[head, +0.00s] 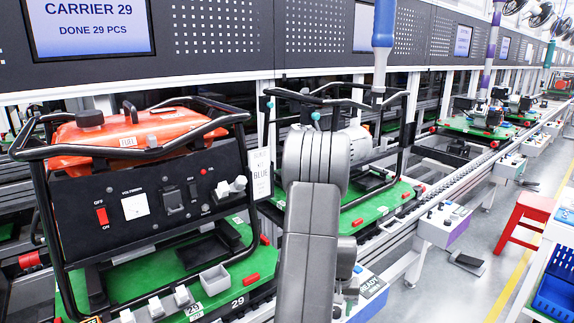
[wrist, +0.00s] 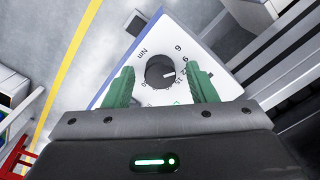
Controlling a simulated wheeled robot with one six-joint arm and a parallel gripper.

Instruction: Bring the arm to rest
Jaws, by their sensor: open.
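My arm stands in the middle of the head view, raised in front of the line, and it hides whatever is behind it. My gripper (wrist: 160,70) shows in the wrist view with its two green fingers spread and nothing between them held. Beyond the fingers is a white panel (wrist: 137,55) with a black round knob (wrist: 160,72) and printed marks around it. The knob appears between the fingertips in the picture, with gaps on both sides. I cannot tell how far away it is. The gripper itself is not clear in the head view.
A generator with an orange tank (head: 140,133) sits on a green pallet (head: 150,262) at left. A second black-framed generator (head: 405,125) stands behind my arm. A white control box (head: 440,226), a red stool (head: 522,222) and a blue bin (head: 553,296) are at right. Grey floor (head: 470,290) lies between.

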